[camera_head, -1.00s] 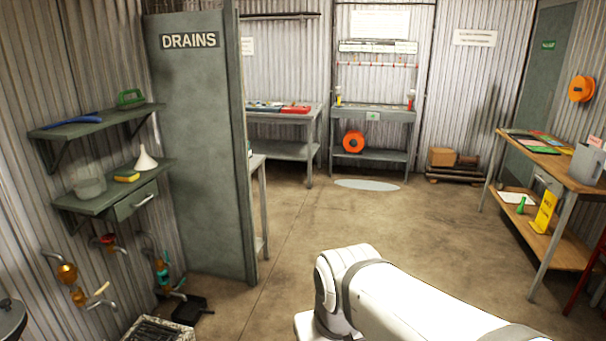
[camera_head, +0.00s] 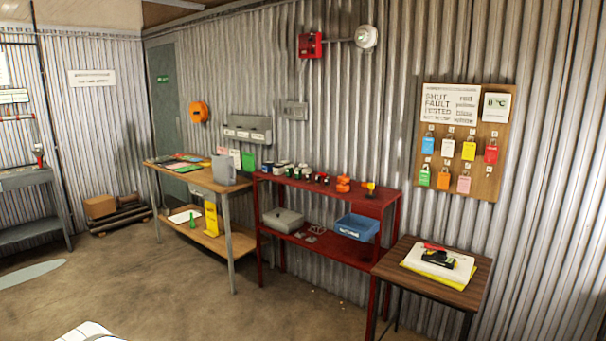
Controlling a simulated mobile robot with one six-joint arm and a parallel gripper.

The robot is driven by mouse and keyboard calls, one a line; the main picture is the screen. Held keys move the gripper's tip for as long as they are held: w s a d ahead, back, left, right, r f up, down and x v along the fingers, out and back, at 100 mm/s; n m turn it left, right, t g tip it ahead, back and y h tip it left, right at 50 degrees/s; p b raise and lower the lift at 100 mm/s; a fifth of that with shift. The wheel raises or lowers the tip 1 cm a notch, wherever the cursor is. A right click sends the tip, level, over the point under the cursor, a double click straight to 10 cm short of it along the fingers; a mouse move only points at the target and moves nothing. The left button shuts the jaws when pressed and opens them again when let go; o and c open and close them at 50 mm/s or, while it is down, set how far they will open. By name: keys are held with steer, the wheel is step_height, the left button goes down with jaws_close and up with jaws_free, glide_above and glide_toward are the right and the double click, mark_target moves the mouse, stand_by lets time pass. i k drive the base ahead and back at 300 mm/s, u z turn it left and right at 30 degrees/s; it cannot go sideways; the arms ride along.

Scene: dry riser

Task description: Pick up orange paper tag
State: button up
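An orange tag (camera_head: 443,178) hangs in the lower row of a wooden board (camera_head: 483,190) on the corrugated wall at right. It hangs between a green tag (camera_head: 424,176) and a pink tag (camera_head: 464,183). It is small in this view, and I cannot tell for sure that it is paper. Blue, white, yellow and red tags hang in the row above. My gripper is not in view; only a white piece of my arm shows at the bottom left edge.
A small wooden table (camera_head: 470,299) with papers and a dark tool stands below the board. A red shelf (camera_head: 262,225) with a blue bin (camera_head: 357,227) stands left of it, then a wooden workbench (camera_head: 159,177). The concrete floor (camera_head: 170,290) in front is clear.

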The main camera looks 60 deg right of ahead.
mark_target(444, 179)
steer(key=z, duration=1.45)
steer(key=i, duration=2)
steer(key=z, duration=1.95)
steer(key=i, duration=1.7)
